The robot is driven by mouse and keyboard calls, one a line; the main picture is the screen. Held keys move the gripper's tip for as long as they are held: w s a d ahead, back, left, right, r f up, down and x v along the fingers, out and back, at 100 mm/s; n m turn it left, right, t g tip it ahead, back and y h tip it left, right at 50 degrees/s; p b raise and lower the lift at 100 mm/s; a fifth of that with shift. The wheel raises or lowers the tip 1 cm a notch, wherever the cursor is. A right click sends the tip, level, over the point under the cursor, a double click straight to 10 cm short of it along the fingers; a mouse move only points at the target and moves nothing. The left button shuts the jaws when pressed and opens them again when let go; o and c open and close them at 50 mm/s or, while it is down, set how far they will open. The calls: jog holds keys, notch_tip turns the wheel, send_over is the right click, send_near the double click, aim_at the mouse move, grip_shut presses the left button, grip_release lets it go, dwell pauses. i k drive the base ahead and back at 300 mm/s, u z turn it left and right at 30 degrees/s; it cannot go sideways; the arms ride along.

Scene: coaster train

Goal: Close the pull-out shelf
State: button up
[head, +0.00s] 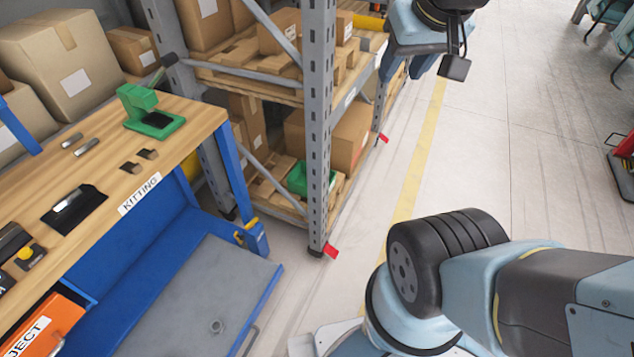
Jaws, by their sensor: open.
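The pull-out shelf (205,290) is a grey flat tray with a blue edge, low under the kitting bench (105,180). It sticks out to the right past the bench top, so it stands open. A thin grey handle (250,342) shows at its right edge, partly cut off by the picture's bottom. My gripper (404,72) is at the top of the picture, in front of the rack, well away from the shelf. Its fingers are apart and nothing shows between them.
A grey rack (319,130) with cardboard boxes and a green bin (298,178) stands behind the bench. A blue bench leg (235,180) rises by the shelf.

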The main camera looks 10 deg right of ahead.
aim_at(217, 279)
jog(key=u, duration=1.35)
jog(key=k, duration=0.45)
jog(key=u, duration=0.45)
jog(key=i, duration=0.5)
